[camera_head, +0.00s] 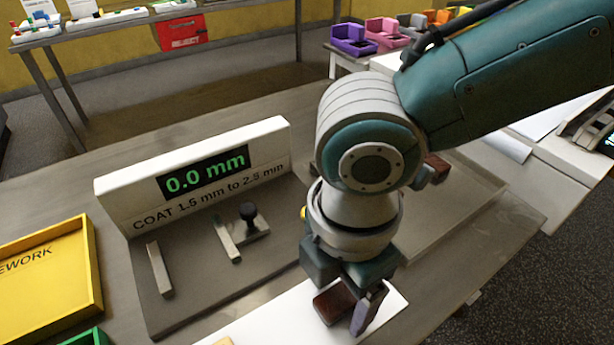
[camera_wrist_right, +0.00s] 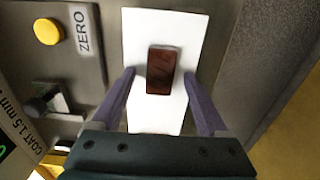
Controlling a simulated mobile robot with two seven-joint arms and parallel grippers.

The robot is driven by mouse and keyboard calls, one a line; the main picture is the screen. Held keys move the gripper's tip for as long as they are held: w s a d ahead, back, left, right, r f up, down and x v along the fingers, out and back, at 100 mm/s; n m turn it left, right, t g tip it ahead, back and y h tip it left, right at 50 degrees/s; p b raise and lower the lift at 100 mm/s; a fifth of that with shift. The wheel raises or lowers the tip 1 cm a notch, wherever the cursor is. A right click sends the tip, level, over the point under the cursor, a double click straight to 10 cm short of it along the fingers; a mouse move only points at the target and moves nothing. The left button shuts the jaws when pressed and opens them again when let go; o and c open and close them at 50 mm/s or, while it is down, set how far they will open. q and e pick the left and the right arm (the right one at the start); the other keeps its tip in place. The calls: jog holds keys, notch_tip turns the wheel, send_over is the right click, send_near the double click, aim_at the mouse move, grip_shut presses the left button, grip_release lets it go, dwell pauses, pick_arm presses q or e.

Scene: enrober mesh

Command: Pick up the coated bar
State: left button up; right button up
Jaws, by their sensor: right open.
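The coated bar (camera_wrist_right: 163,72) is a dark brown block lying on a white sheet (camera_wrist_right: 150,25). In the head view the bar (camera_head: 334,303) shows just under my right gripper. My right gripper (camera_wrist_right: 160,74) is open, with one purple finger on each side of the bar. A strip of white shows between the bar and each finger, so neither appears to touch it. In the head view my right gripper (camera_head: 350,308) points down over the sheet. My left gripper is not in view.
A gauge with a display reading 0.0 mm (camera_head: 207,175) stands left of my arm, on a grey plate with metal blocks. A yellow tray (camera_head: 95,265) is at the left. A shallow tray (camera_head: 440,235) lies behind my arm with a brown piece (camera_head: 437,166). A yellow ZERO button (camera_wrist_right: 47,32) is near the sheet.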

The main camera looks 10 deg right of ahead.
jog(key=shift+c, duration=0.4)
jog(key=c, duration=1)
jog(key=shift+r, duration=0.15)
